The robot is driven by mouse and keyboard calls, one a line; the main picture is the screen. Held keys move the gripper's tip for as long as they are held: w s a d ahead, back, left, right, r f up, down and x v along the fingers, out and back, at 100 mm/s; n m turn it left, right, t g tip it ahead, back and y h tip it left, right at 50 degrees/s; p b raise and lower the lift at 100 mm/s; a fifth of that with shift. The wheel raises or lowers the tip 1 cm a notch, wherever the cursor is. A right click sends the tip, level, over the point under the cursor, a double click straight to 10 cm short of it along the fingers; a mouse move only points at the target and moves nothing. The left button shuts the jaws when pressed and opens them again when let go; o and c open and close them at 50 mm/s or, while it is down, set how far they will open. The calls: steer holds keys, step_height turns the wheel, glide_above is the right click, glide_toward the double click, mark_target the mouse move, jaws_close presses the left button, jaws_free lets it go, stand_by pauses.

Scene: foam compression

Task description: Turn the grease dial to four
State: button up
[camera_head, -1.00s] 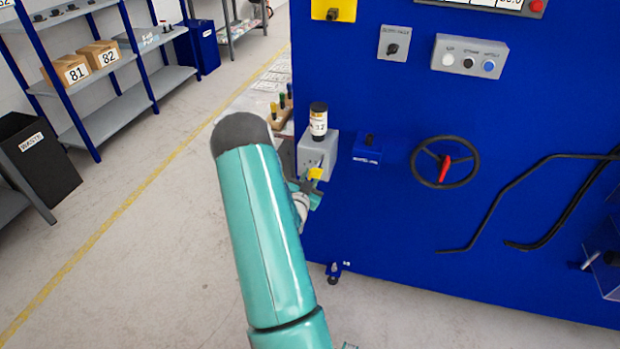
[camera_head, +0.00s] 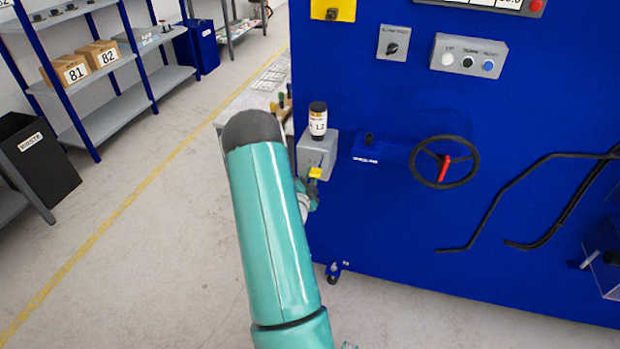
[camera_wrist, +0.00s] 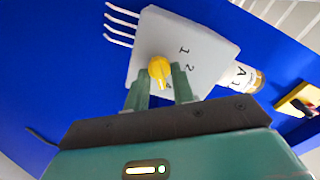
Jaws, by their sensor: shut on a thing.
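The grease dial (camera_wrist: 159,68) is a yellow knob on a light grey box in the wrist view, with a narrow part toward the bottom of the picture. Printed digits, 1 and 2 among them, stand to its right; another near my right finger is partly hidden. My gripper (camera_wrist: 161,86) has one green finger on each side of the knob and is shut on it. In the head view the grey box (camera_head: 318,150) sits at the blue panel's left edge, and the yellow knob (camera_head: 315,173) shows just above my gripper (camera_head: 309,190), which my arm partly hides.
A labelled bottle (camera_head: 318,119) with a dark cap stands on the grey box. A small blue box (camera_head: 367,147) and a black handwheel (camera_head: 445,162) with a red handle are to the right. Shelves (camera_head: 120,95) stand far left; the floor between is clear.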

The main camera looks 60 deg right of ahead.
steer(key=shift+m, duration=0.3)
steer(key=o, duration=0.6)
steer(key=shift+o, duration=0.2)
steer(key=s+a, duration=0.2)
steer(key=a, duration=1.1)
steer(key=shift+a, duration=0.35)
